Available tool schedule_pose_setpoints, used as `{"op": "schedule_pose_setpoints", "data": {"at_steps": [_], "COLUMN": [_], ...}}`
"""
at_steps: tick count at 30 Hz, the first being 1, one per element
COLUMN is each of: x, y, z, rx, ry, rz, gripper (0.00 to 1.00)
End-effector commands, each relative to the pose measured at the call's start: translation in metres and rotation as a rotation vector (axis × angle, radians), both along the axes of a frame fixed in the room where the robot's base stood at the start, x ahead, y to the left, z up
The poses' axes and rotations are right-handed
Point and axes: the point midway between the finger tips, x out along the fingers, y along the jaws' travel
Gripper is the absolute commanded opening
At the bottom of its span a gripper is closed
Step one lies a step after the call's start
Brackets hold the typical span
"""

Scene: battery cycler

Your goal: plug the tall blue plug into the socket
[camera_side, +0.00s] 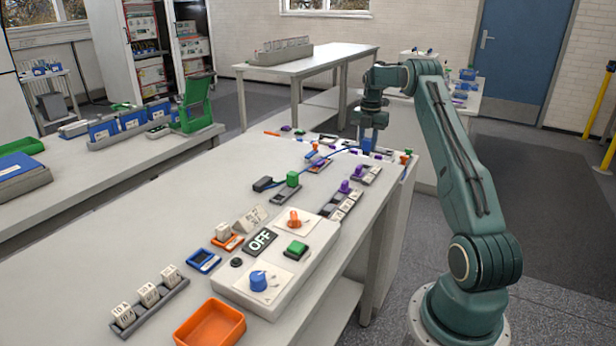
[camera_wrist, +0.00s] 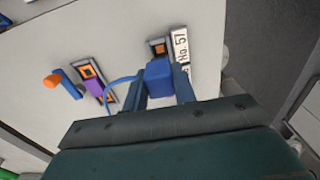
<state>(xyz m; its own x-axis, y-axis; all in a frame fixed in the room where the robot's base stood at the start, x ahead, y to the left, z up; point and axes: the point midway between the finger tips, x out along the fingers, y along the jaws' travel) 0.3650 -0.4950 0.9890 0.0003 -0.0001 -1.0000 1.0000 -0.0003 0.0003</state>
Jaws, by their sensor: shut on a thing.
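My gripper (camera_side: 368,140) is shut on the tall blue plug (camera_wrist: 159,77), with one finger on each side of it in the wrist view (camera_wrist: 163,92). A blue cable (camera_wrist: 117,80) curves away from the plug to the left. Just beyond the plug in the wrist view is a grey socket (camera_wrist: 157,44) with a dark square and an orange centre. A white number label (camera_wrist: 181,45) lies along its right side. The plug's lower end is hidden, so I cannot tell its height above the bench or whether it touches the socket.
Left of the plug in the wrist view are another socket (camera_wrist: 88,71) with a purple part (camera_wrist: 96,90) and an orange-and-blue part (camera_wrist: 55,81). A control box (camera_side: 245,292) and orange tray (camera_side: 210,325) stand at the bench's near end. The bench's right edge is close to the gripper.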

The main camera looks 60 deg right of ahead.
Motion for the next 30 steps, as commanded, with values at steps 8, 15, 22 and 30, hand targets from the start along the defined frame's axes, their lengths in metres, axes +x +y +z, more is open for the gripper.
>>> {"op": "schedule_pose_setpoints", "data": {"at_steps": [8, 15, 22, 30], "x": [0.000, 0.000, 0.000, 0.000], "y": [0.000, 0.001, 0.000, 0.000], "z": [-0.020, -0.037, -0.049, -0.055], "rx": [0.002, 0.002, 0.001, 0.000], "ry": [0.001, 0.001, 0.001, 0.000], "rz": [0.000, 0.000, 0.000, 0.000], "gripper": [0.04, 0.04, 0.04, 0.04]}}
